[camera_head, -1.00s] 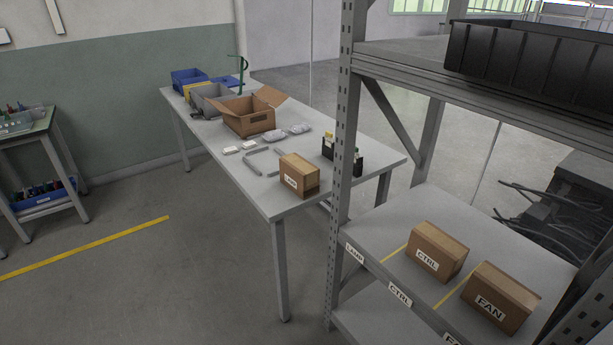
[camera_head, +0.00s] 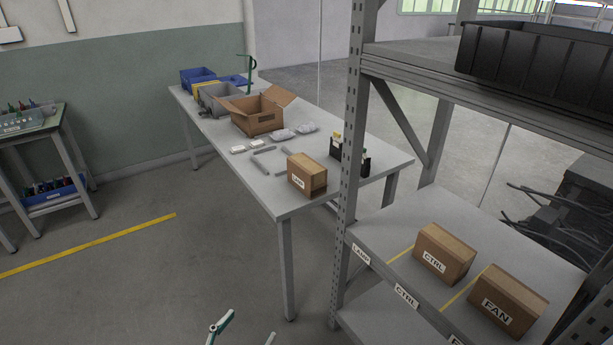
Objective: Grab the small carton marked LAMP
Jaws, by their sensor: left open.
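The small brown carton marked LAMP (camera_head: 307,176) stands upright on the near corner of the grey table (camera_head: 285,203), its white label facing the left front. My left gripper (camera_head: 246,331) shows only at the bottom edge of the head view, its two fingertips apart and empty. It is well below the carton in the picture, touching nothing that I can see. Most of it is cut off by the frame. My right gripper is not in view.
An open cardboard box (camera_head: 257,118), grey bracket pieces (camera_head: 266,161) and a black caddy (camera_head: 349,158) share the table. A metal shelf post (camera_head: 352,150) stands right of the carton. The shelf holds a CTRL carton (camera_head: 444,254) and a FAN carton (camera_head: 508,300).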

